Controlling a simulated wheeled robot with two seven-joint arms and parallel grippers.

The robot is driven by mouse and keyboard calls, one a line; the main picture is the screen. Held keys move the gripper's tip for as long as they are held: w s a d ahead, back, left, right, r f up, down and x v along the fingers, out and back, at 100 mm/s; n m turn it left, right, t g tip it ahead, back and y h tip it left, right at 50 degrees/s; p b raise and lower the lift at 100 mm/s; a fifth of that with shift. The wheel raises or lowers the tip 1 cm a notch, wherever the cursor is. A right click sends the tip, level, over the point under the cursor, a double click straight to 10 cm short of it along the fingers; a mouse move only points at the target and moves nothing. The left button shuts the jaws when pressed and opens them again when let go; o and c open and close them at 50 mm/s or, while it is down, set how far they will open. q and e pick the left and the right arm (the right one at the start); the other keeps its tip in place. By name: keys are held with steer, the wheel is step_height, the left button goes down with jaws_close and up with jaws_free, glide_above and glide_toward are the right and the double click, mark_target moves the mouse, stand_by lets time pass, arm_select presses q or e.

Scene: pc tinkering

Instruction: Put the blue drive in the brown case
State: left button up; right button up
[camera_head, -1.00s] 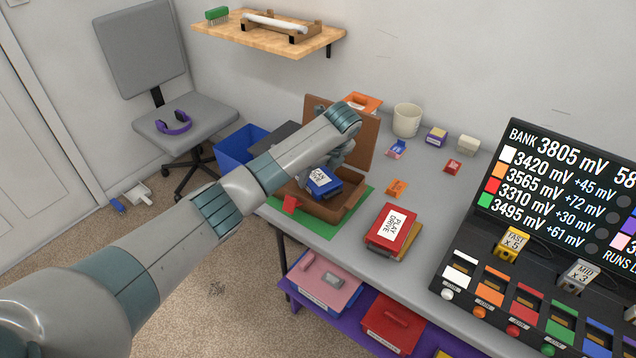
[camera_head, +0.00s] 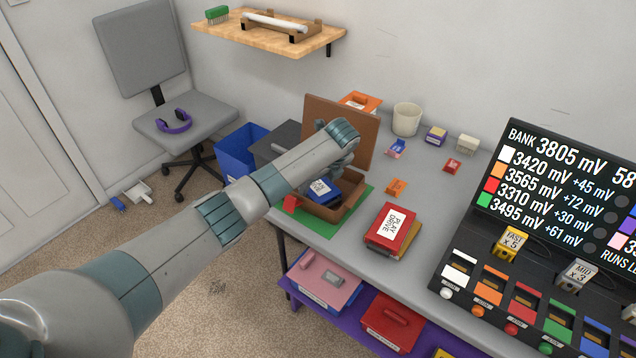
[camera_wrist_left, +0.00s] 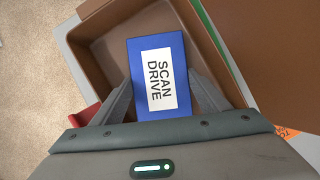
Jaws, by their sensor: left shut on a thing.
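The blue drive (camera_head: 322,190), labelled SCAN DRIVE, is between the fingers of my left gripper (camera_wrist_left: 163,98). In the left wrist view the blue drive (camera_wrist_left: 142,50) lies over the inside of the open brown case (camera_wrist_left: 104,48). In the head view the drive is low within the walls of the brown case (camera_head: 338,213), whose lid (camera_head: 345,128) stands up at the back. I cannot tell whether the drive touches the case floor. My left arm hides part of the case. My right gripper is not in view.
The case stands on a green mat (camera_head: 326,230) with a red tab (camera_head: 290,203) at its front left. A red PLAY DRIVE (camera_head: 392,228) lies to the right on the grey table. A dark box (camera_head: 275,143) is behind my arm. A blue bin (camera_head: 240,148) stands on the floor.

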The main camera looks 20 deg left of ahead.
arm_select(q)
steer(key=o, duration=1.4)
steer(key=shift+v, duration=0.8)
steer(key=b+v, duration=0.1)
steer(key=v, duration=0.9)
steer(key=shift+d+r, duration=0.1)
steer(key=shift+r, duration=0.1)
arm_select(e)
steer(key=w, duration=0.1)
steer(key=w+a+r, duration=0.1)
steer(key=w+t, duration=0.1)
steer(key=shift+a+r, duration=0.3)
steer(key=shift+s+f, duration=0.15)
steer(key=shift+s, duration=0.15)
